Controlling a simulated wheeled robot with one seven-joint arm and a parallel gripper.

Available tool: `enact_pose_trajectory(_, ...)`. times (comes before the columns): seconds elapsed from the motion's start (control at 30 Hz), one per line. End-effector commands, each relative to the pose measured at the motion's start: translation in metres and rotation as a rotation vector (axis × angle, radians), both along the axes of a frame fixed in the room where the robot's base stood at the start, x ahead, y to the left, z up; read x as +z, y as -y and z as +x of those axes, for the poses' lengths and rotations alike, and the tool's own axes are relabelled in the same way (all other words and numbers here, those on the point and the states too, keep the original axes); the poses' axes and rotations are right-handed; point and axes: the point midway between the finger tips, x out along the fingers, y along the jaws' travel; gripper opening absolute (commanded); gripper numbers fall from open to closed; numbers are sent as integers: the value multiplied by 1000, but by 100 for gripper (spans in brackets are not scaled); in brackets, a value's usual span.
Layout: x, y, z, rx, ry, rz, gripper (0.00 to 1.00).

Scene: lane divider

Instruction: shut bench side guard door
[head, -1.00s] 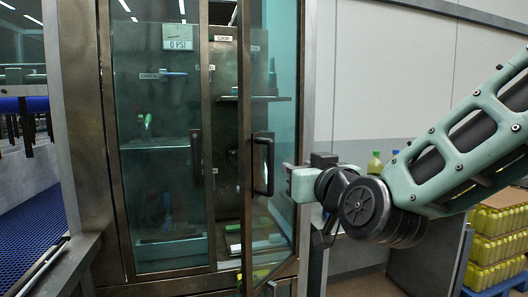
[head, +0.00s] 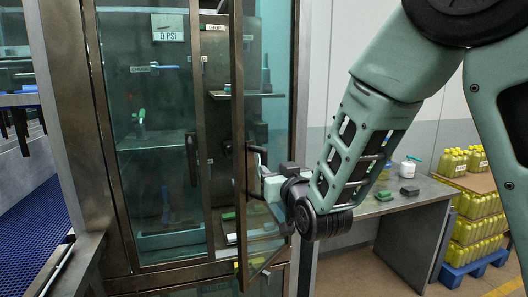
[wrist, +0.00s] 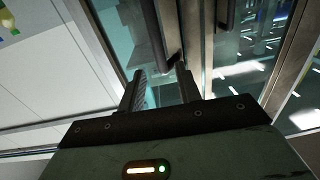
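The bench side guard door (head: 238,120) is the right-hand glazed door of a metal-framed cabinet. It stands swung out towards me, seen nearly edge-on, with its free edge on the left. Its dark bar handle (head: 252,168) is about halfway up. My gripper (head: 262,184) is at the handle's height, just right of it. In the wrist view my gripper (wrist: 161,88) has its two fingers apart, with a dark bar (wrist: 155,35) just past the tips. I cannot tell whether the fingers touch the handle or the door.
The left guard door (head: 150,130) is shut, with its own handle (head: 193,158). A grey workbench (head: 375,208) with bottles stands at the right, beside stacked yellow bottles on a blue pallet (head: 475,262). A blue conveyor (head: 35,232) runs at the left.

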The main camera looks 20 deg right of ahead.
Motion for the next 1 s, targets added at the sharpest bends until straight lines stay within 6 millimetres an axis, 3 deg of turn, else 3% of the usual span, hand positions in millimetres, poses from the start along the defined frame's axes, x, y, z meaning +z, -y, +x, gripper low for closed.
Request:
enact_pose_trajectory(0.2,3,-2,44,-1,-1,-1,34)
enact_pose_trajectory(0.4,2,-3,70,1,0,-1,34)
enact_pose_trajectory(0.83,0,-4,79,1,0,1,34)
enact_pose_trajectory(0.93,0,-4,79,1,0,1,6)
enact_pose_trajectory(0.97,0,-4,79,1,0,1,0)
enact_pose_trajectory(1.0,0,-4,79,1,0,0,0)
